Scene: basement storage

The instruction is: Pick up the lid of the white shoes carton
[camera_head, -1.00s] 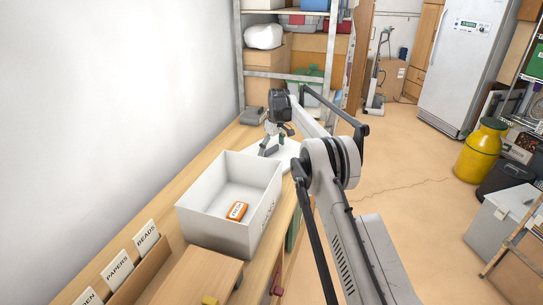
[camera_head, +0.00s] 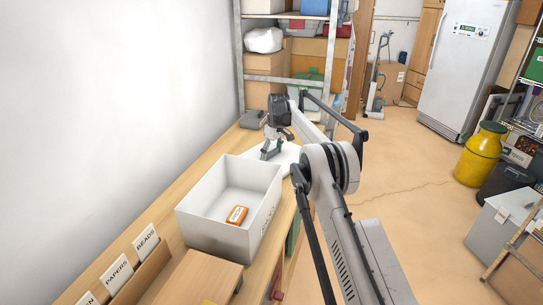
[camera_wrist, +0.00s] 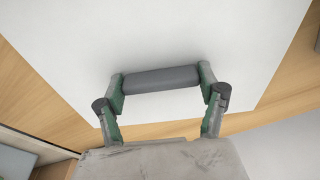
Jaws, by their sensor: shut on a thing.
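The open white carton (camera_head: 257,208) stands on the wooden bench with a small orange box (camera_head: 237,215) inside. Its white lid (camera_head: 288,157) lies flat behind it and is partly hidden by my arm. In the wrist view the lid (camera_wrist: 190,30) fills the upper part. A grey bar-shaped handle (camera_wrist: 160,78) lies on its face. My gripper (camera_head: 270,152) is at the lid, and in the wrist view its green fingers (camera_wrist: 161,84) are at both ends of the handle, shut on it. I cannot tell whether the lid is clear of the bench.
A wall (camera_head: 90,110) runs along the bench's left. A wooden box (camera_head: 200,278) and a card holder (camera_head: 150,280) stand at the near end. Metal shelving (camera_head: 239,65) stands beyond the lid. Open floor (camera_head: 400,160) lies right of my arm.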

